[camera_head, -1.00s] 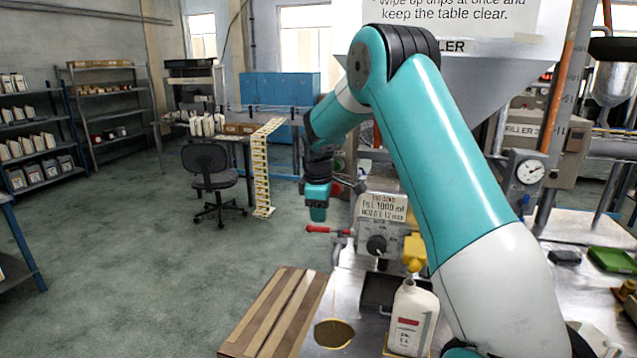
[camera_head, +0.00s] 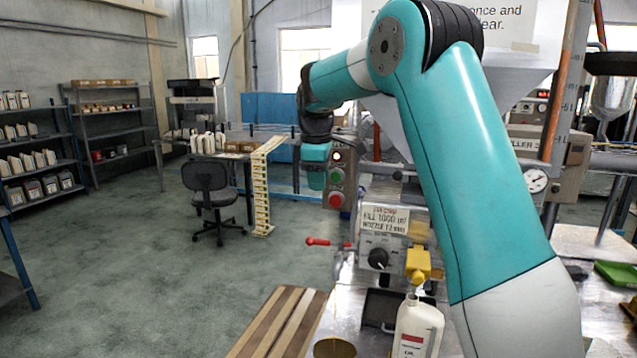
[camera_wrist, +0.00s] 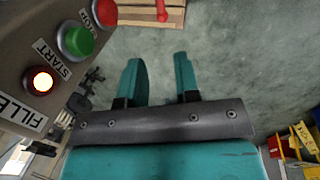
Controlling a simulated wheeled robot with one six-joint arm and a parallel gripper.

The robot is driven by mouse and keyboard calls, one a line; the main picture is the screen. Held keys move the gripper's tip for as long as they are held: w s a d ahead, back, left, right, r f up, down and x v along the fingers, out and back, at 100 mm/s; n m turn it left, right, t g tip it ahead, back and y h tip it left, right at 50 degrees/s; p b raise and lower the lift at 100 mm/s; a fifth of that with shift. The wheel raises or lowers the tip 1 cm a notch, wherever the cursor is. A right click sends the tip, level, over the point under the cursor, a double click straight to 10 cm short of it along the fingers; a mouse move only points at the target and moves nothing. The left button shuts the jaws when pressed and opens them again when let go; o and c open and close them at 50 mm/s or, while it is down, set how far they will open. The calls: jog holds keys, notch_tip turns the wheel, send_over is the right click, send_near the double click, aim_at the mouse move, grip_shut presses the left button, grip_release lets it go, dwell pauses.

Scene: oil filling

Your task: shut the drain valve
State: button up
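The likely drain valve is a red-handled lever (camera_head: 322,242) on the filler's left side, its handle pointing left, roughly level. In the wrist view the red handle (camera_wrist: 162,10) shows at the top edge, beyond my fingers. My gripper (camera_head: 314,178) hangs above the lever, apart from it, beside the button box. In the wrist view my gripper (camera_wrist: 157,75) has its two teal fingers spread with nothing between them. A thin oil-coloured line runs down to a brown oil patch (camera_head: 335,348) below the lever.
The button box (camera_head: 338,180) with a lit lamp, green START and red buttons is close by my gripper. A white oil bottle (camera_head: 414,330) stands under the yellow nozzle (camera_head: 418,264). A wooden slatted surface (camera_head: 280,320) lies below left. Open floor is left.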

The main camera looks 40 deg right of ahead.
jog(key=shift+s+f+b, duration=0.15)
jog(key=shift+f+b, duration=0.3)
jog(key=shift+b, duration=0.15)
jog(key=c, duration=0.4)
jog(key=s+f+t+b, duration=0.1)
jog(key=f+b, duration=0.1)
jog(key=b, duration=0.2)
jog(key=s+f+t+b, duration=0.1)
jog(key=s+f+b, duration=0.1)
jog(key=b, duration=0.2)
jog(key=shift+a+m+b, duration=0.15)
jog(key=shift+m+b, duration=0.15)
jog(key=shift+b, duration=0.1)
grip_shut()
jog(key=s+a+f+t+b, duration=0.2)
jog(key=s+f+t+b, duration=0.15)
jog(key=b, duration=0.45)
jog(key=d+p+x, duration=0.1)
jog(key=p+x, duration=0.1)
jog(key=x, duration=0.9)
jog(key=shift+w+d+m, duration=0.3)
jog(key=shift+w+d, duration=0.1)
jog(key=shift+d, duration=0.05)
jog(key=shift+r, duration=0.15)
